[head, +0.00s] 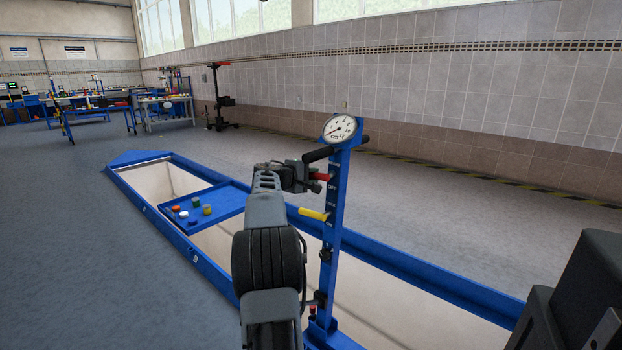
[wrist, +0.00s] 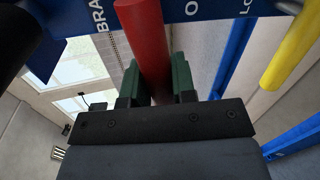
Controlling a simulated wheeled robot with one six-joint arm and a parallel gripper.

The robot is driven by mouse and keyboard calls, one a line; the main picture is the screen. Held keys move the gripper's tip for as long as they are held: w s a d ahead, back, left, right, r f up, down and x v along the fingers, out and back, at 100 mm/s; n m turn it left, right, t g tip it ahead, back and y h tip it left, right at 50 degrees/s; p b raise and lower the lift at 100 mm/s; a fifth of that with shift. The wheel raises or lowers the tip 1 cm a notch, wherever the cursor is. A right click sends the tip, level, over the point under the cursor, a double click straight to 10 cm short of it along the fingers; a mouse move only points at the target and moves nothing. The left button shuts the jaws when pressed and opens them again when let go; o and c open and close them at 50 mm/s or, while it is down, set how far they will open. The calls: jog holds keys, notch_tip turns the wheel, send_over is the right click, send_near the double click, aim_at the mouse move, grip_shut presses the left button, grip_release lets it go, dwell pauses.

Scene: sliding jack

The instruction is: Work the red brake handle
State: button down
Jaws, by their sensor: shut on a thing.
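The red brake handle (head: 322,177) sticks out from the blue upright post (head: 333,208) of the jack, below the round gauge. In the wrist view the red handle (wrist: 146,45) runs between the two green finger pads of my gripper (wrist: 158,80). My gripper (head: 312,179) is shut on the handle, reaching it from the left in the head view. The letters "BRA" and "O" show on the blue plate (wrist: 178,12) behind the handle. The handle's gripped end is partly hidden by the gripper.
A yellow handle (head: 313,214) sits lower on the post and shows at right in the wrist view (wrist: 291,50). A black bar (head: 319,154) lies above the red handle, under the gauge (head: 339,129). A blue tray (head: 225,206) with small coloured items spans the blue-edged pit.

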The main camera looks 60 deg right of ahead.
jog(key=shift+r, duration=0.1)
jog(key=c, duration=0.9)
grip_release()
jog(key=shift+c, duration=0.2)
jog(key=shift+a, duration=0.1)
jog(key=p+v, duration=0.2)
jog(key=v, duration=1.1)
jog(key=shift+a, duration=0.3)
jog(key=shift+w+r, duration=0.1)
jog(key=shift+r, duration=0.05)
